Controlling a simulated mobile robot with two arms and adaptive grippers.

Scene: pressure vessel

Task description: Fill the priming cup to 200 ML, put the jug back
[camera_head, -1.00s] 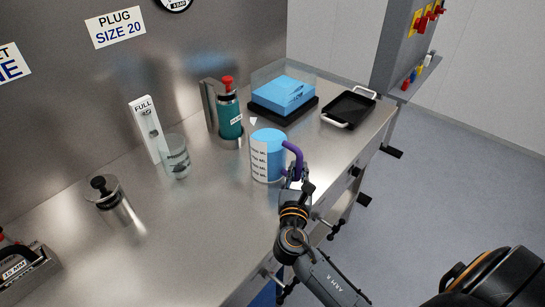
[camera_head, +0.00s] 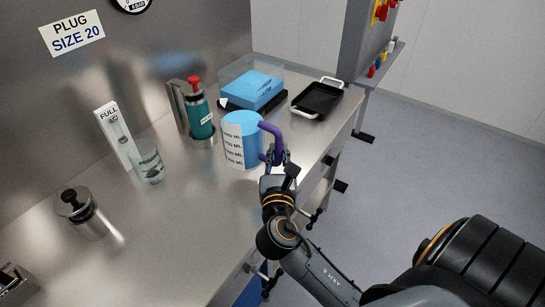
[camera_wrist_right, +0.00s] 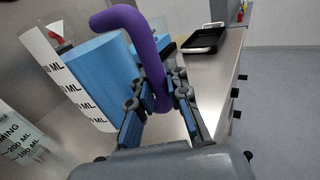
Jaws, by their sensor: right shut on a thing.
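The blue jug (camera_head: 242,140) with a white ML scale and a purple handle (camera_head: 272,137) stands upright at the counter's front right. My right gripper (camera_head: 277,157) is shut on the purple handle. The right wrist view shows the gripper's fingers (camera_wrist_right: 158,100) on either side of the handle and the jug (camera_wrist_right: 100,75) to the left. The clear priming cup (camera_head: 148,164) stands to the left of the jug, apart from it. Its marks, including 200 ML, show in the right wrist view (camera_wrist_right: 22,140). I cannot tell its fill level. My left gripper is not in view.
A white FULL gauge (camera_head: 115,135) stands behind the cup. A teal bottle with a red top (camera_head: 200,115) is behind the jug. A blue block in a clear case (camera_head: 255,90) and a black tray (camera_head: 317,98) lie at right. A metal canister (camera_head: 82,212) stands at left.

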